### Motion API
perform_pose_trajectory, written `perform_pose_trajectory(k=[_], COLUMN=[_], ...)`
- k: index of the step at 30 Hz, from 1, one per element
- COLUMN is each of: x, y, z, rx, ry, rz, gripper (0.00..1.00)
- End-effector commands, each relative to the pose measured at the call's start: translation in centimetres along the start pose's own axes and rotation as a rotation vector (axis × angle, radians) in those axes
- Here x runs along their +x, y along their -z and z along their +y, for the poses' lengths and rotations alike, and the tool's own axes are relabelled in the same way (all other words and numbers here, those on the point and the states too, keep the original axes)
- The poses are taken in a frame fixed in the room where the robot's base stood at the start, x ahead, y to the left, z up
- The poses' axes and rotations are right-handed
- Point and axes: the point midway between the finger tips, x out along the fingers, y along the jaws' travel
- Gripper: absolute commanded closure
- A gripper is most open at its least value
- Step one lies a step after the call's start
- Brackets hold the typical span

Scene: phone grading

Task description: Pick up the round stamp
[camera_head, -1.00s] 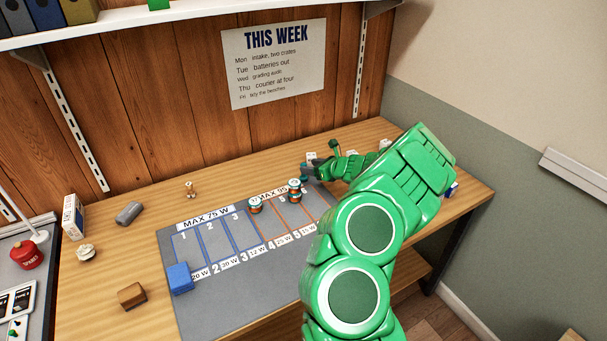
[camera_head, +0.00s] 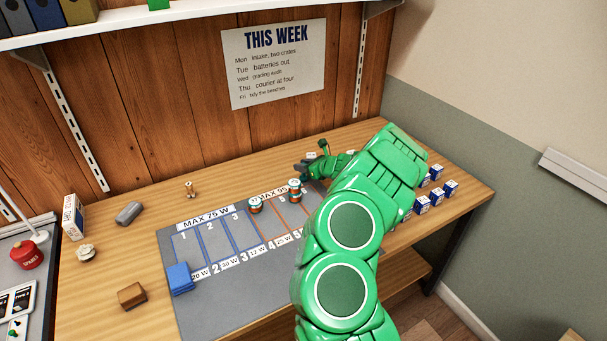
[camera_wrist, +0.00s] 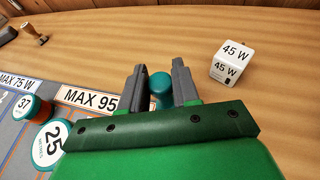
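A small teal piece with a rounded top (camera_wrist: 161,84) stands between my fingers in the wrist view; its lower part is hidden, so I cannot tell for sure that it is the round stamp. My gripper (camera_wrist: 160,72) is open, one grey finger on each side of the piece, with little clearance. In the head view my gripper (camera_head: 303,170) is low over the table beyond the mat and hides the piece.
A grey mat (camera_head: 215,310) with numbered lanes holds teal-and-orange round pieces (camera_head: 256,206) close by my gripper. A white 45 W cube (camera_wrist: 232,62) stands to the right in the wrist view. Several blue-and-white boxes (camera_head: 436,194) stand at the table's right.

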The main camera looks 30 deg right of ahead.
Motion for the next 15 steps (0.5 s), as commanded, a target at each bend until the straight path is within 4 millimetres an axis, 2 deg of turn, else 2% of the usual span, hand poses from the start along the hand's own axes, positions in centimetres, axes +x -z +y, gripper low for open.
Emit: perform_pose_trajectory(k=[1, 3, 11, 15], x=[-0.01, -0.01, -0.05, -0.34], y=[0.00, 0.00, -0.07, -0.80], z=[-0.01, -0.01, -0.03, -0.05], rx=[0.000, 0.000, 0.000, -0.001], ry=[0.000, 0.000, 0.000, 0.001], rz=[0.000, 0.000, 0.000, -0.001], gripper=[0.88, 0.99, 0.99, 0.99])
